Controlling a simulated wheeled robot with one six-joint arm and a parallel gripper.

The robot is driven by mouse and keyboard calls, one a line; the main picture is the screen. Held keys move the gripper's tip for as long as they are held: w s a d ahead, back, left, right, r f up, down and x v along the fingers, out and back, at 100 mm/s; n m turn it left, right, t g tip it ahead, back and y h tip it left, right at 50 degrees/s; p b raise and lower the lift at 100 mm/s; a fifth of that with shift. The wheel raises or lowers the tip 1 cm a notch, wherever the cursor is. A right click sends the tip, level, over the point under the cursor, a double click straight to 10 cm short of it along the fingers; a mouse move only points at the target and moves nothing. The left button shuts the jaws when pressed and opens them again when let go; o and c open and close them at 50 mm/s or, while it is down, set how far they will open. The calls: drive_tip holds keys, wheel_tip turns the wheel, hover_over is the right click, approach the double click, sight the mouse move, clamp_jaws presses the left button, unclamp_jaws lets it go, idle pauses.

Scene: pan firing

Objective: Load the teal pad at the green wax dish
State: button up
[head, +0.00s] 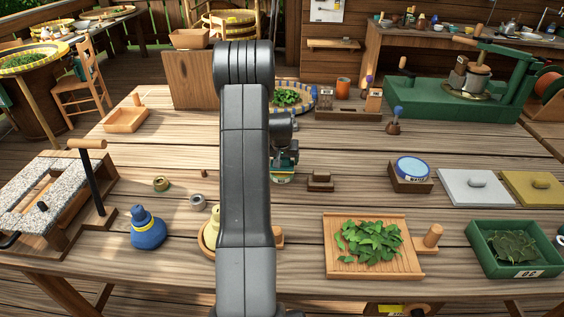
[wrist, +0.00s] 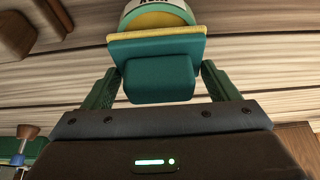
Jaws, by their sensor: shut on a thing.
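My gripper (wrist: 160,70) is shut on the teal pad (wrist: 160,80), a teal block with a yellow layer on its far side, in the wrist view. Its two green fingers stand on either side of the block. Just beyond the pad is the green wax dish (wrist: 130,20), round, with a white labelled band and yellow inside. The pad is over or at the dish; I cannot tell if they touch. In the head view the dish (head: 283,179) shows low beneath my gripper (head: 286,148), right of my arm, which hides much of the middle table.
Right of the dish are a small wooden block (head: 320,181) and a blue-topped dish (head: 411,169) in a wooden holder. In front are a leaf tray (head: 333,262) and a blue bottle (head: 148,232). A green press (head: 450,95) stands at the back right.

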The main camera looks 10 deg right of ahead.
drive_tip(key=shift+r+p, duration=1)
drive_tip(key=shift+r, duration=1.75)
